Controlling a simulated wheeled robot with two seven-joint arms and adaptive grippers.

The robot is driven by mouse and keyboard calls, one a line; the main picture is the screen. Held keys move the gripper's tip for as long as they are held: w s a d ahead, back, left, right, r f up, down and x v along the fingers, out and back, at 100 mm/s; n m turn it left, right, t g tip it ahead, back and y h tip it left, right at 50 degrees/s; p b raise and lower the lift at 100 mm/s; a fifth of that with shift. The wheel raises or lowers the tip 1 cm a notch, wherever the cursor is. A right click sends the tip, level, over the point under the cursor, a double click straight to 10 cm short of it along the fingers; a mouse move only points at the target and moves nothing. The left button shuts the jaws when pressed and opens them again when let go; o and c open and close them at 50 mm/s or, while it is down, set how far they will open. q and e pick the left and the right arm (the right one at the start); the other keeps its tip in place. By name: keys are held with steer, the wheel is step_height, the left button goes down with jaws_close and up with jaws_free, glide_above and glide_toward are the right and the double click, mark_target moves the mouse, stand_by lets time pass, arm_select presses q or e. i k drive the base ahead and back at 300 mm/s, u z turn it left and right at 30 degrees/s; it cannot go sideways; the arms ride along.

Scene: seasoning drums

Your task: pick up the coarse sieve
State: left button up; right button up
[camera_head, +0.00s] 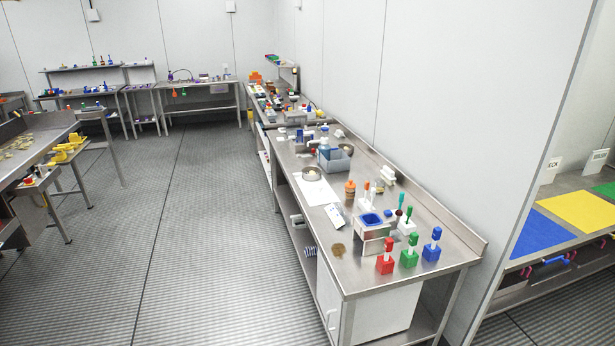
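I cannot pick out the coarse sieve for certain at this distance. A long steel bench (315,220) runs along the wall on the right side of the head view, with many small items on it. A round metal dish (313,174) with pale contents sits near the bench's left edge. Neither of my grippers is in view.
Red (385,256), green (409,250) and blue (432,245) handled blocks stand at the bench's near end. A blue-grey bin (335,160) stands farther back. A conveyor-like table (30,150) is at left. The grey floor (190,230) between is clear.

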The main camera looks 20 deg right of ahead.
mark_target(309, 173)
steer(key=z, duration=0.4)
steer(key=i, duration=1.75)
steer(key=z, duration=0.15)
